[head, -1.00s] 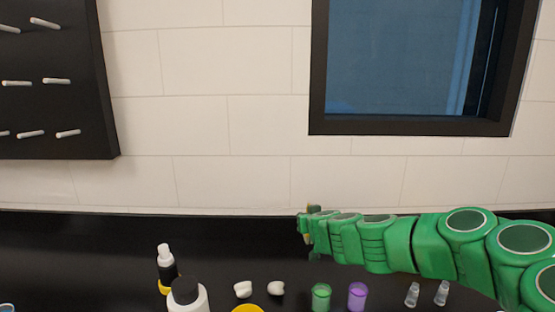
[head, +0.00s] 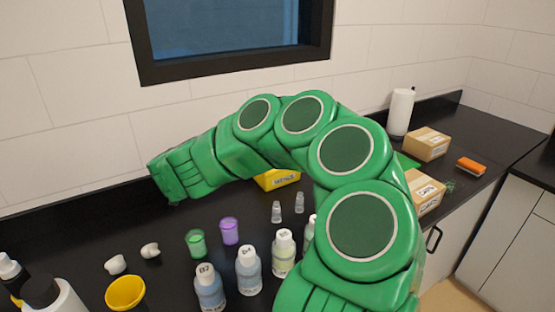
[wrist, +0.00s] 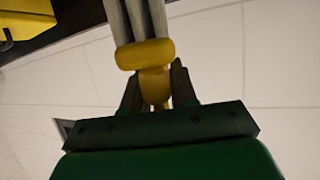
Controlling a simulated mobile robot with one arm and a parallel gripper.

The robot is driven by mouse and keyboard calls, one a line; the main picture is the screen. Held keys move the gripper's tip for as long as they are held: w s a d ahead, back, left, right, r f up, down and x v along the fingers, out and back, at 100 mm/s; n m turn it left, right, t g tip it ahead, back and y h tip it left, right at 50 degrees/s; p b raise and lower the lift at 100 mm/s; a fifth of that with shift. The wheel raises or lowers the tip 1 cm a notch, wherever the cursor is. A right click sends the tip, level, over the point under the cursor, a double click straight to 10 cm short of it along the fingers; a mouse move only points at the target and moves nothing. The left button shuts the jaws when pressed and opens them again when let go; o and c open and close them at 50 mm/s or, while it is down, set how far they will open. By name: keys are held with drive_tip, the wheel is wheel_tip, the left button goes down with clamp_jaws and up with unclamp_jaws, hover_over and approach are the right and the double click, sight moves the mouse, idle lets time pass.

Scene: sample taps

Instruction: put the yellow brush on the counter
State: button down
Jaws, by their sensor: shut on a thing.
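The yellow brush (wrist: 150,55) is between the fingers of my gripper (wrist: 156,88) in the wrist view. Its yellow part sits at the fingertips and its grey end (wrist: 134,18) points to the top of the picture. In the head view my green arm reaches left over the black counter (head: 75,232), and its end (head: 172,180) is near the back wall. The fingers and the brush cannot be made out there.
Bottles (head: 248,270), a green cup (head: 196,243), a purple cup (head: 229,231) and a yellow bowl (head: 125,292) stand at the front. A yellow box (head: 277,180) is partly behind my arm. Cartons (head: 427,144), an orange-topped item (head: 471,166) and a white roll (head: 399,112) stand right.

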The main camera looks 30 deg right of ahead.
drive_tip(key=s+d+f+m+g+h, duration=0.2)
drive_tip(key=d+m+h, duration=0.15)
drive_tip(key=d, duration=1.05)
drive_tip(key=s+d+f+m+g+h, duration=0.1)
drive_tip(key=s+d+m+g+h, duration=0.2)
drive_tip(key=d, duration=1)
drive_tip(key=s+d+f+m+g+h, duration=0.15)
drive_tip(key=s+d+m+g, duration=0.25)
drive_tip(key=s+d, duration=0.6)
drive_tip(key=s+d+f+m+g+h, duration=0.15)
drive_tip(key=s+d+m+g, duration=0.35)
drive_tip(key=d, duration=0.9)
drive_tip(key=shift+n+t, duration=0.35)
drive_tip(key=shift+t, duration=0.25)
drive_tip(key=shift+s+a+f, duration=0.1)
drive_tip(key=shift+s+f, duration=0.1)
drive_tip(key=shift+f, duration=2.15)
drive_tip(key=shift+s+a+f, duration=0.1)
drive_tip(key=shift+s+f, duration=0.1)
drive_tip(key=shift+f, duration=2.15)
drive_tip(key=shift+f, duration=0.1)
drive_tip(key=c, duration=0.9)
unclamp_jaws()
